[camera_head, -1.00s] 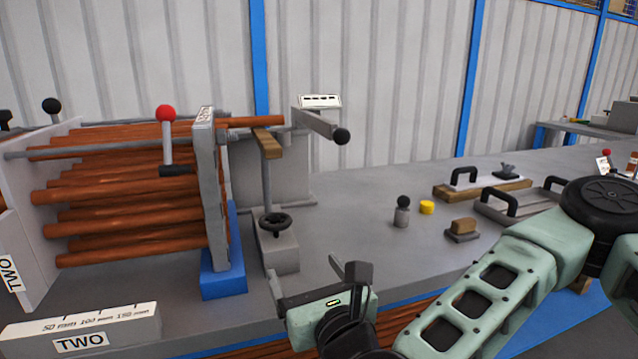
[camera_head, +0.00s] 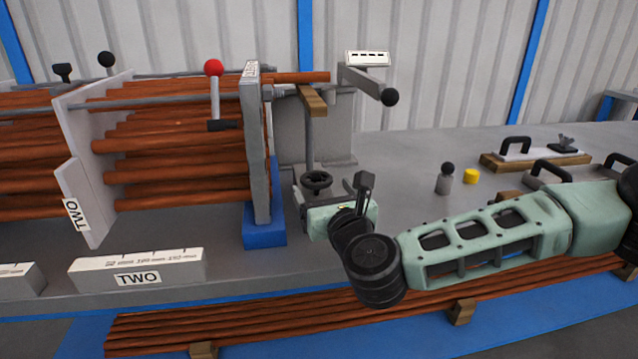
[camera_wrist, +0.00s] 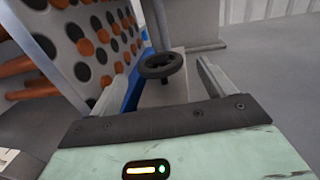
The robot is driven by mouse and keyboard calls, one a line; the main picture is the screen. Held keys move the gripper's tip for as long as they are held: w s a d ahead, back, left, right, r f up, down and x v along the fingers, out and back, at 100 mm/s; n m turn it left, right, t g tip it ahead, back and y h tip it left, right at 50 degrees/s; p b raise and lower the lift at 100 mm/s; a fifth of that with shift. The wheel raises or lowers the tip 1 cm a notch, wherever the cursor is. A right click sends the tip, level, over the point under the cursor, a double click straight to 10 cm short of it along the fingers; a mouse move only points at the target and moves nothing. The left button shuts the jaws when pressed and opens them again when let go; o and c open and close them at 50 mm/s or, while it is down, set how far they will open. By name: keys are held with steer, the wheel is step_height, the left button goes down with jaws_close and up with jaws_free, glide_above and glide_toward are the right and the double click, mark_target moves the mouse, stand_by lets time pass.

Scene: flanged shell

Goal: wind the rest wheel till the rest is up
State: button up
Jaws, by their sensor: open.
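The rest wheel (camera_head: 316,179) is a small black handwheel low on a grey upright post. In the wrist view the wheel (camera_wrist: 161,72) lies straight ahead, between the lines of my two fingers and beyond their tips. The rest is a wooden block (camera_head: 312,101) on top of the post (camera_head: 310,142), just under the rod jutting from the plate. My gripper (camera_head: 331,186) is open and empty, on the near side of the wheel; its fingers (camera_wrist: 160,85) are spread wide. I cannot see any contact with the wheel.
A perforated plate (camera_head: 254,150) with copper-coloured rods stands left of the wheel on a blue foot (camera_head: 264,234). A grey cylinder (camera_head: 444,183) and yellow disc (camera_head: 471,176) stand right on the bench.

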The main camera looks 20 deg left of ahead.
mark_target(314, 188)
steer(key=shift+x, duration=1.9)
steer(key=c, duration=1)
steer(key=shift+o, duration=0.2)
steer(key=shift+s+a+f+m+t+h+b, duration=0.15)
steer(key=shift+m+t+h+b, duration=0.35)
steer(key=shift+h, duration=0.4)
steer(key=shift+a+r+m+t+h+b, duration=0.1)
steer(key=shift+m+t+h+b, duration=0.15)
steer(key=shift+m+t+h, duration=0.5)
steer(key=shift+m+t+h+b, duration=0.45)
steer(key=shift+m+h, duration=0.7)
steer(key=shift+h, duration=0.6)
steer(key=o, duration=1)
steer(key=shift+c, duration=0.2)
steer(key=shift+s, duration=0.1)
